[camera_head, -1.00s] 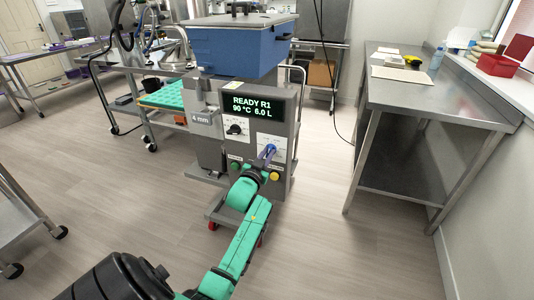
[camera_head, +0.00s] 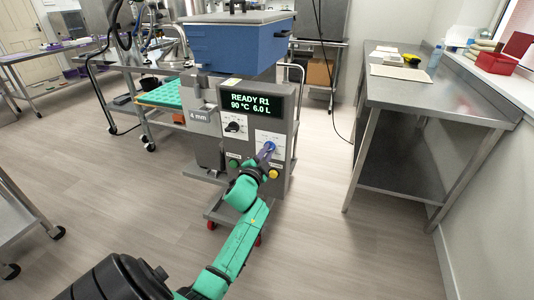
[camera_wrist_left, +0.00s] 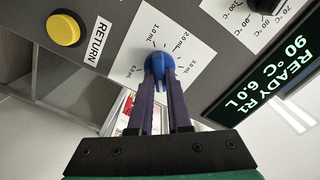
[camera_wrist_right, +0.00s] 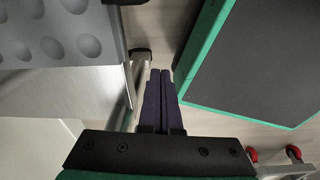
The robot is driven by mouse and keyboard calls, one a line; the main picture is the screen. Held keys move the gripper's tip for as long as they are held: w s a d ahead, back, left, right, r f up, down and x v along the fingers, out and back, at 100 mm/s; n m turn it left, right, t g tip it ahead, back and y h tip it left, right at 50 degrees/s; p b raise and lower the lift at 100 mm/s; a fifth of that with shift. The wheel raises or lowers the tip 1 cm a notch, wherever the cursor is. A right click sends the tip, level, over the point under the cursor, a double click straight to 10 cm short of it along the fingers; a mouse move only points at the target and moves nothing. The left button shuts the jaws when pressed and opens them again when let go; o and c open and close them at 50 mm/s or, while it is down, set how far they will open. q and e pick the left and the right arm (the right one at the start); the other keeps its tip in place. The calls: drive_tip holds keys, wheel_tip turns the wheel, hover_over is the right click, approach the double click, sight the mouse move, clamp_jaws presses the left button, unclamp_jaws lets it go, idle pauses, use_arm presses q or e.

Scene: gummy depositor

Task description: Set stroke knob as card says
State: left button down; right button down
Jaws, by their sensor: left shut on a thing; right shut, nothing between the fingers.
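The blue stroke knob (camera_head: 270,146) is on a white dial plate on the front of the grey depositor, below the display (camera_head: 251,102) reading READY R1, 90 °C, 6.0 L. In the left wrist view the knob (camera_wrist_left: 158,64) stands amid printed mL marks; its exact pointing is hard to read. My left gripper (camera_head: 265,154) is shut on the knob, with its dark fingers on either side in the left wrist view (camera_wrist_left: 160,84). My right gripper (camera_wrist_right: 160,76) is shut and empty, seen only in the right wrist view. I cannot make out the card's text.
A yellow RETURN button (camera_wrist_left: 63,29) is close beside the dial, and a green button (camera_head: 234,162) sits lower left. A black temperature knob (camera_head: 233,127) is up and left. A steel table (camera_head: 430,110) stands at right. The floor between is clear.

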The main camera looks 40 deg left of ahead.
idle(0.4)
use_arm(q)
drive_tip(key=c, duration=0.9)
unclamp_jaws()
drive_tip(key=shift+o, duration=0.2)
drive_tip(key=v, duration=1.4)
drive_tip(key=shift+s, duration=0.3)
drive_tip(key=shift+d, duration=0.1)
